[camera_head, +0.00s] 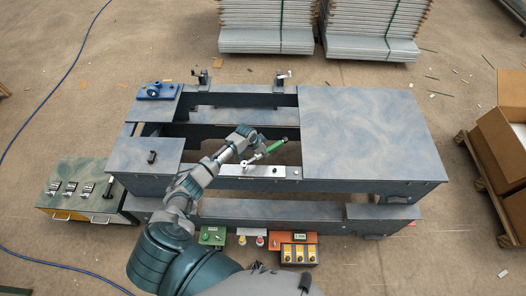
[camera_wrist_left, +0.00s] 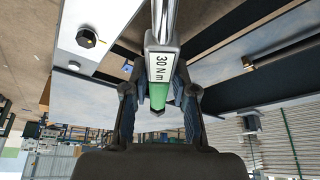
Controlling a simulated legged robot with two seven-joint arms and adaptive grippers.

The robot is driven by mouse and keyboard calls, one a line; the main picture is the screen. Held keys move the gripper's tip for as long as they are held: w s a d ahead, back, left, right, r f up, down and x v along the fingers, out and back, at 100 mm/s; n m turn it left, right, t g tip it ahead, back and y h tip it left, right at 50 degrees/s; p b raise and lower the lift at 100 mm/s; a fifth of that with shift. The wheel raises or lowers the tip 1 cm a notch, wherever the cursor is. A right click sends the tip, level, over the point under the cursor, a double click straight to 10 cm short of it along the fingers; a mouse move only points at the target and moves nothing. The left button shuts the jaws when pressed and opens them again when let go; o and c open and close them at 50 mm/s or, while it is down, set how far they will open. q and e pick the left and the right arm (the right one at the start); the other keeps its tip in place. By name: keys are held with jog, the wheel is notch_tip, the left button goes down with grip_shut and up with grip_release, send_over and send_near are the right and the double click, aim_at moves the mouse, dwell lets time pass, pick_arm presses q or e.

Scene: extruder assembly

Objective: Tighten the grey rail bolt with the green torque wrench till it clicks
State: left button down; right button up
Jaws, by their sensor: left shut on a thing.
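My left gripper (camera_head: 262,146) is shut on the green torque wrench (camera_head: 275,147), near the front edge of the bench opening. In the left wrist view the fingers (camera_wrist_left: 160,100) close around its green grip (camera_wrist_left: 158,94), just below a white label reading "30 N m". The wrench's silver shaft (camera_wrist_left: 164,18) runs out of the top of that view. In the head view the shaft points down-left to the pale metal rail (camera_head: 262,171). A dark grey bolt head (camera_wrist_left: 87,38) shows on the rail in the wrist view, apart from the wrench. Whether the wrench end sits on a bolt, I cannot tell.
The bench's flat right panel (camera_head: 365,130) is clear. Two small clamps (camera_head: 281,78) stand on the back beam, and a blue fixture (camera_head: 156,91) sits at back left. Control boxes (camera_head: 298,252) stand in front. Cardboard boxes (camera_head: 502,150) lie at right.

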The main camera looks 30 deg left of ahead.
pick_arm(q)
jog(key=shift+d, duration=0.1)
dwell(0.5)
jog(key=shift+d+p, duration=0.2)
jog(key=shift+p, duration=0.3)
dwell(0.3)
jog(key=shift+f+b, duration=0.55)
jog(key=shift+f, duration=0.15)
dwell(0.3)
